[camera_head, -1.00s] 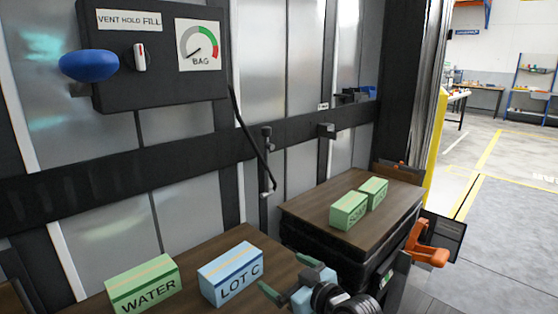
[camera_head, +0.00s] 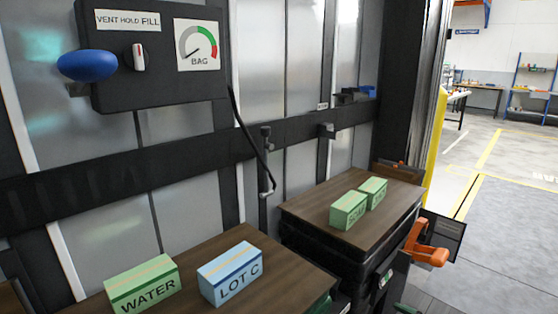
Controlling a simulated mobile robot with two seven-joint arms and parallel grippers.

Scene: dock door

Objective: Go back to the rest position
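Neither gripper shows clearly in the head view. Small green slivers at the bottom edge, right of the front table, may be parts of my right gripper; its fingers are too cut off to judge. My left gripper is out of view. A green WATER box (camera_head: 143,285) and a blue LOT C box (camera_head: 231,273) stand side by side, apart, on the brown front tabletop (camera_head: 205,248). Two green boxes, one in front (camera_head: 348,210) and one behind (camera_head: 373,192), stand close together on the farther brown top (camera_head: 395,212).
A dark control panel (camera_head: 150,90) with a VENT HOLD FILL knob (camera_head: 139,57), a BAG gauge (camera_head: 198,45) and a blue bulb-shaped part (camera_head: 87,65) hangs at upper left. An orange handle (camera_head: 428,250) sits beside the farther stack. Open floor (camera_head: 510,225) lies at right.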

